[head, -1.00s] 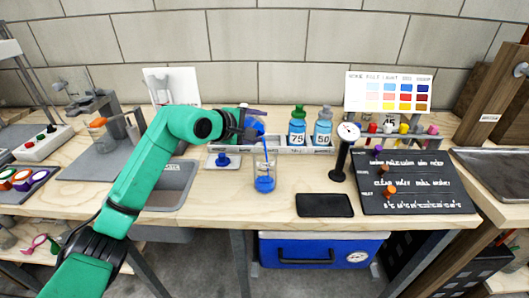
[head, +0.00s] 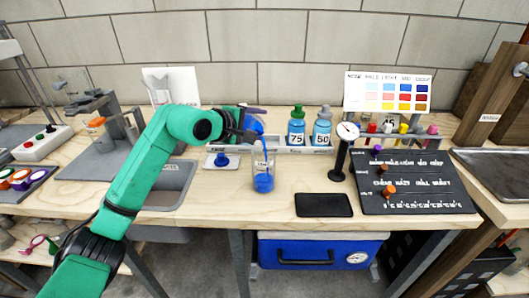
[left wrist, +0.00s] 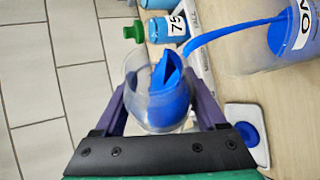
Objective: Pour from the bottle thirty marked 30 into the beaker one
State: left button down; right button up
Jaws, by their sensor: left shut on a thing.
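My left gripper (head: 249,135) is shut on a clear bottle (head: 255,123) with blue liquid in it. I take it to be the bottle thirty; its 30 mark does not show. The bottle is tilted above the beaker (head: 263,178), a clear vessel standing on the bench with blue liquid in its lower part. In the left wrist view, the fingers (left wrist: 160,88) grip the bottle (left wrist: 150,118) from both sides. A blue stream (left wrist: 235,30) runs from its mouth into the beaker (left wrist: 250,55), whose lettering is partly cut off. My right gripper is not in view.
Bottles marked 75 (head: 297,128) and 50 (head: 322,128) stand in the rack behind. A blue stopper (head: 222,160) sits on a white pad left of the beaker. A dial gauge stand (head: 338,172), a black pad (head: 323,205) and a dark board (head: 415,190) are to the right.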

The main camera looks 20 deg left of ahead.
pick_arm(q)
jog(key=shift+s+d+r+m+t+y+b, duration=0.2)
jog(key=shift+d+r+m+t+y+b, duration=0.15)
jog(key=shift+b, duration=0.5)
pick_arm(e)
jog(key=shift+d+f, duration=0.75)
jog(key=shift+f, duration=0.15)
pick_arm(q)
jog(key=shift+a+r, duration=0.1)
jog(key=shift+a, duration=0.05)
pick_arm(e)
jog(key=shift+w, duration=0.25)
pick_arm(q)
jog(key=shift+b, duration=0.3)
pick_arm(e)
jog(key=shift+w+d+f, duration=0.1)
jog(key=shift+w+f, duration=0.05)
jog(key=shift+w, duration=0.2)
pick_arm(q)
jog(key=shift+r+t, duration=0.1)
jog(key=shift+t, duration=0.15)
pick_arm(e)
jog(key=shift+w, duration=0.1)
